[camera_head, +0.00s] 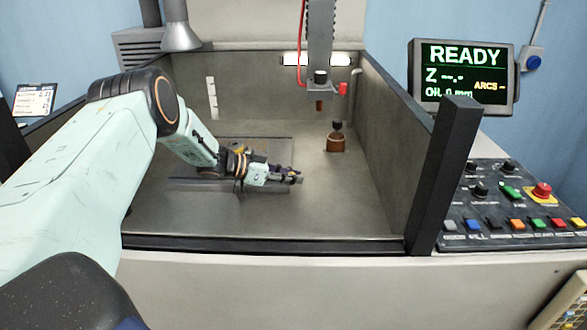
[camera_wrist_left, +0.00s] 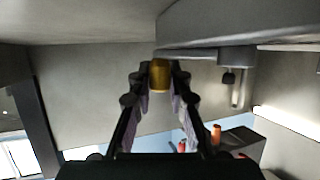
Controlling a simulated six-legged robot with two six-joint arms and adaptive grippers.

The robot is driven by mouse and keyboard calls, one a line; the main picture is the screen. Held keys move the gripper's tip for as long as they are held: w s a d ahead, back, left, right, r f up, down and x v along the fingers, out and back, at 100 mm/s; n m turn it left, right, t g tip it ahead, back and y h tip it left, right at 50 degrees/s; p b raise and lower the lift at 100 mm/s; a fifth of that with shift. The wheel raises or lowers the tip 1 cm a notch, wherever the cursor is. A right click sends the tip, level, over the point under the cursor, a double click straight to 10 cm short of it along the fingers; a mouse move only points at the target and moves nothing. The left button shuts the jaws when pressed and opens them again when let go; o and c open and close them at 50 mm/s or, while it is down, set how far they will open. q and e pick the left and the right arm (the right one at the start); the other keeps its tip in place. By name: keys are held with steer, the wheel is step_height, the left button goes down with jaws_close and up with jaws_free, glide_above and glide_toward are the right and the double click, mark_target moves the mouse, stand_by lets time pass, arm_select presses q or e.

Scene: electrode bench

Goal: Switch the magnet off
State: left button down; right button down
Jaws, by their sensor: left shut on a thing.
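A low grey slab (camera_head: 188,184), which looks like the magnet, lies on the tank floor left of centre. My left gripper (camera_head: 291,178) reaches over it from the left, with its fingertips near the slab's right end. In the left wrist view the fingers (camera_wrist_left: 160,82) are shut on a short gold cylinder (camera_wrist_left: 160,74). A grey block (camera_wrist_left: 215,33) lies right beside the cylinder there; I cannot tell whether the two are joined. In the head view the fingers hide the cylinder. No on or off marking is readable. My right gripper is not in view.
A brown bottle-like piece with a dark top (camera_head: 336,142) stands on the tank floor, right of the gripper. The machine head (camera_head: 320,70) hangs above. Tank walls (camera_head: 385,140) enclose the space. A button panel (camera_head: 500,205) and a READY display (camera_head: 463,75) are outside, right.

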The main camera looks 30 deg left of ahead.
arm_select(q)
steer(key=shift+s+f+m+g+h+b, duration=0.2)
steer(key=shift+s+m+g+h, duration=0.15)
steer(key=shift+m+g+h, duration=0.15)
steer(key=shift+s+f+m+g+h+b, duration=0.15)
steer(key=shift+s+m+g+h, duration=0.25)
steer(key=shift+m, duration=0.2)
steer(key=shift+r, duration=0.15)
steer(key=c, duration=1.2)
jaws_free()
steer(key=shift+w, duration=0.1)
steer(key=shift+r, duration=0.1)
steer(key=v, duration=1.2)
steer(key=shift+a, duration=0.1)
steer(key=shift+c, duration=0.3)
